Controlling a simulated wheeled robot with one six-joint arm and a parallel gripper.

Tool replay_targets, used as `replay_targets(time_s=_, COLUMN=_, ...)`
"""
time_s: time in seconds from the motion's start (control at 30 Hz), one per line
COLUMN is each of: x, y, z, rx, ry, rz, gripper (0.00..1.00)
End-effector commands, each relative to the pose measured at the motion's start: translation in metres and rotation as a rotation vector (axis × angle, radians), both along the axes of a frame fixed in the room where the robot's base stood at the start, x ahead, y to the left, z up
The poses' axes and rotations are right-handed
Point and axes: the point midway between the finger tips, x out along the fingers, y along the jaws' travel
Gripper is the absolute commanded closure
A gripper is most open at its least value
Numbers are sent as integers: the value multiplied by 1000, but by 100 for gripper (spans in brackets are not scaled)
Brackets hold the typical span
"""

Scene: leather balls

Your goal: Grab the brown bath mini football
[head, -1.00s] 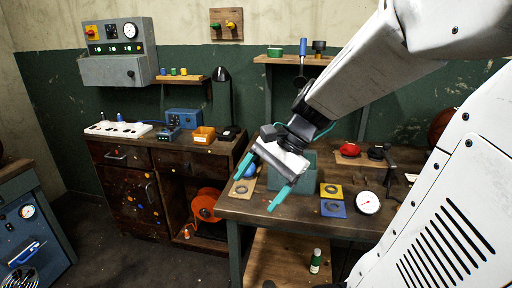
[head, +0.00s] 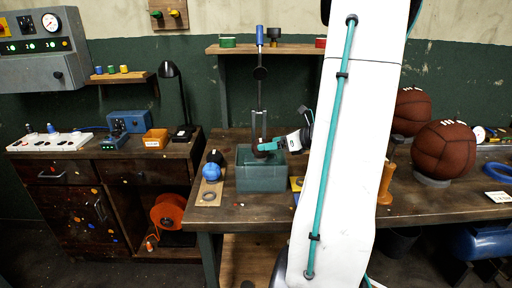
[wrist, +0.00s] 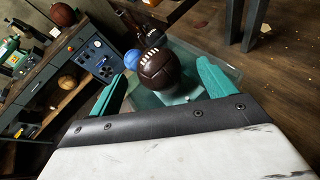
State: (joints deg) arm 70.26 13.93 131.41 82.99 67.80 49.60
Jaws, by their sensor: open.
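A small dark brown ball (wrist: 160,70) with pale lacing sits in the wrist view between my gripper's two teal fingers (wrist: 162,72), over a teal box (wrist: 222,74). Gaps show between the ball and both fingers, so they are spread and not closed on it. In the head view my gripper (head: 268,146) is low over the teal box (head: 262,179), with the dark brown ball (head: 258,152) partly hidden at its fingertips. Whether the ball rests on the box or on something inside it is hard to tell.
A blue ball (head: 211,171) and a black ball (head: 215,157) sit on a wooden board left of the box. Two large brown leather balls (head: 443,149) (head: 411,110) stand on the right of the bench. A thin upright post (head: 259,100) rises behind the box.

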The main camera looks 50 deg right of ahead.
Motion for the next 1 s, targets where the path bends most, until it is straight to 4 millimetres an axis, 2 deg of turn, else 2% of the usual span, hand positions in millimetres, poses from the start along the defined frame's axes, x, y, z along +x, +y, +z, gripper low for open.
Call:
replay_targets(time_s=0.43, x=52, y=16, z=-26, rx=-1, ry=1, rz=7, gripper=18)
replay_targets(time_s=0.53, x=59, y=17, z=-29, rx=0, ry=0, rz=5, gripper=18)
replay_targets(time_s=0.77, x=60, y=17, z=-29, rx=-2, ry=0, rz=4, gripper=18)
replay_targets(time_s=0.93, x=60, y=17, z=-29, rx=-2, ry=0, rz=4, gripper=62)
replay_targets(time_s=0.97, x=60, y=17, z=-29, rx=-2, ry=0, rz=4, gripper=67)
replay_targets(time_s=1.0, x=59, y=17, z=-29, rx=-2, ry=0, rz=4, gripper=67)
